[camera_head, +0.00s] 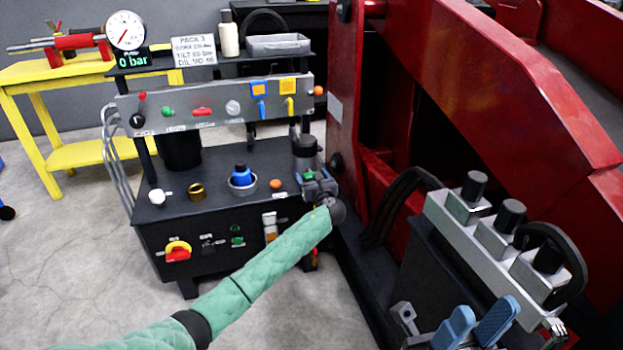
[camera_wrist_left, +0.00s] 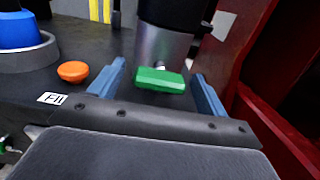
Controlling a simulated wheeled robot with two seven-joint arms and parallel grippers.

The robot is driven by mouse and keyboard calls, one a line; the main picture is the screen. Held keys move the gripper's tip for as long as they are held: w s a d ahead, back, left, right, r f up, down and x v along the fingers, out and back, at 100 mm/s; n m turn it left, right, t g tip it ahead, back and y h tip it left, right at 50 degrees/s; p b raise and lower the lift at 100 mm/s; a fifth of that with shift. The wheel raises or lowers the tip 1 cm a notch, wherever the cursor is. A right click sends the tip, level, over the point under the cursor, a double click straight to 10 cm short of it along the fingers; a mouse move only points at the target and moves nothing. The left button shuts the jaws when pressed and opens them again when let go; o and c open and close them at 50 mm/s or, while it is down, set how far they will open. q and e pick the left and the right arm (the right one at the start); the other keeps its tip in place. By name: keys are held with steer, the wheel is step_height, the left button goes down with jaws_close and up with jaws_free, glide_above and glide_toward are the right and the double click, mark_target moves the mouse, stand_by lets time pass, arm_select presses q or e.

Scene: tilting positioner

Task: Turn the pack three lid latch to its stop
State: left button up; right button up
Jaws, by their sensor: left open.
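My left gripper (camera_head: 318,184) is at the right end of the black power-pack bench (camera_head: 225,205), in front of a dark-topped metal cylinder (camera_head: 305,146). In the left wrist view its two blue fingers (camera_wrist_left: 159,71) are open, one on each side of a green handle (camera_wrist_left: 160,80) on the front of that cylinder (camera_wrist_left: 162,45). The handle lies nearly level between the fingers, with gaps visible on both sides. I cannot tell for sure that this handle is the lid latch. A sign (camera_head: 194,50) above the bench reads "PACK 3".
An orange knob (camera_wrist_left: 73,71) and a blue cap (camera_wrist_left: 18,30) in a grey ring sit left of the fingers. A red steel frame (camera_head: 345,110) stands close on the right.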

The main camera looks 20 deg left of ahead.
arm_select(q)
steer(key=shift+w+a, duration=0.25)
steer(key=shift+w, duration=0.15)
steer(key=c, duration=1)
